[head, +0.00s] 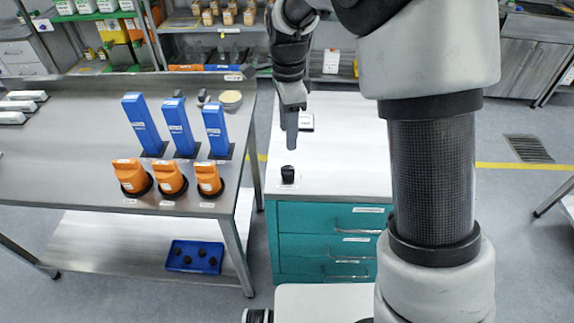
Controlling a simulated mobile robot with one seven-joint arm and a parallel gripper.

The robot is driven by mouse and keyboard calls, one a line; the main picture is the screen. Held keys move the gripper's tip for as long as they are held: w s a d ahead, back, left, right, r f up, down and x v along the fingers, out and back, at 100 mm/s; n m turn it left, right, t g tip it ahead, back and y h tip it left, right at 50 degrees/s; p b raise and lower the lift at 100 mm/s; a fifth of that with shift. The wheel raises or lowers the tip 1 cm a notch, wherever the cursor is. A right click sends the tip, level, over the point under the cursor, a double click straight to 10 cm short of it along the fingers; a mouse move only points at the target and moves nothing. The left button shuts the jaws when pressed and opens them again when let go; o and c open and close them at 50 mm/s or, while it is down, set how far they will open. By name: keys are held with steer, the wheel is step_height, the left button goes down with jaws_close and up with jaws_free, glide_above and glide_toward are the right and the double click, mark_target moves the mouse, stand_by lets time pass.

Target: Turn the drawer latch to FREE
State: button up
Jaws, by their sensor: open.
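The drawer latch looks to be the small black knob (288,172) on a pale plate, on the white top of the teal drawer cabinet (328,215), near its front left corner. Its marking is too small to read, so I cannot tell its setting. My gripper (291,140) points down just above the knob, slightly apart from it in the picture. One grey finger shows; the other is hidden behind it or edge-on. Nothing shows between the fingers. The cabinet's drawers look shut.
A steel table (75,160) stands left of the cabinet, with blue upright units (180,128) and orange-topped parts (170,178). A blue tray (194,257) with black knobs is on its lower shelf. The cabinet top is otherwise mostly clear.

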mark_target(288, 169)
step_height(288, 169, down, 14)
steer(key=shift+r, duration=0.15)
steer(key=shift+c, duration=0.3)
steer(key=c, duration=1)
